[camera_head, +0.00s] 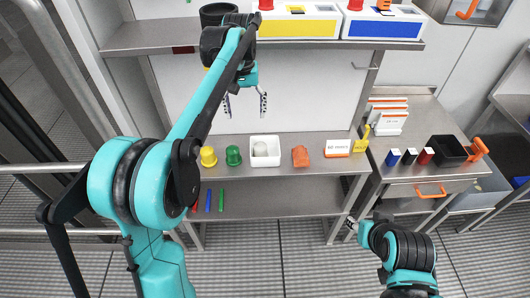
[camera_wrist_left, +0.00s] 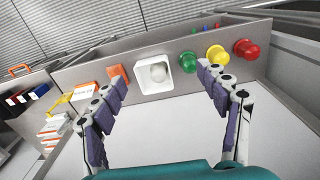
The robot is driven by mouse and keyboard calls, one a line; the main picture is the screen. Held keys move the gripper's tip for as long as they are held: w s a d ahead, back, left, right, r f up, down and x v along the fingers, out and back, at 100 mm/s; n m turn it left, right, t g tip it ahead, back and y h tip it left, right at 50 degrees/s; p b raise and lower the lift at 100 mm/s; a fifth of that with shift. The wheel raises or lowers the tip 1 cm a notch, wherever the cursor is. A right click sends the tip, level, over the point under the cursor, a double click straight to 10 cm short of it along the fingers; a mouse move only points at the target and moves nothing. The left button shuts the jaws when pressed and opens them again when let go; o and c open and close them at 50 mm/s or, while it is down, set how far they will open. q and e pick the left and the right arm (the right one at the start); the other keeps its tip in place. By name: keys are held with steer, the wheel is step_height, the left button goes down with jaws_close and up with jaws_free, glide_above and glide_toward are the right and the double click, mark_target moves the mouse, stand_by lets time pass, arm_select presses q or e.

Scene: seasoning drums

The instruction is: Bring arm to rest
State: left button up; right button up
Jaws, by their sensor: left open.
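My left gripper (camera_head: 245,104) is open and empty, its fingers pointing down in front of the pale back panel, above the steel shelf (camera_head: 320,148). In the left wrist view its two finger pairs (camera_wrist_left: 162,80) stand wide apart with nothing between them. My left arm reaches up across the left side of the head view. My right gripper (camera_head: 352,226) is low at the right, in front of the steel bench and small; its jaws are not clear. My right arm (camera_head: 402,245) is folded there.
On the shelf are a yellow drum (camera_head: 208,156), a green drum (camera_head: 233,155), a white tray (camera_head: 265,161) holding a pale round thing, and an orange item (camera_head: 300,157). A black pot (camera_head: 218,12) and coloured boxes stand on the upper shelf. Space around my left fingers is clear.

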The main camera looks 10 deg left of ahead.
arm_select(q)
steer(key=s+f+m+t+b, duration=0.2)
steer(key=s+f+t+b, duration=0.5)
steer(key=s+f+b, duration=0.8)
steer(key=s+f, duration=1)
steer(key=shift+s+f+b, duration=0.2)
steer(key=shift+f+b, duration=0.05)
steer(key=shift+b, duration=0.05)
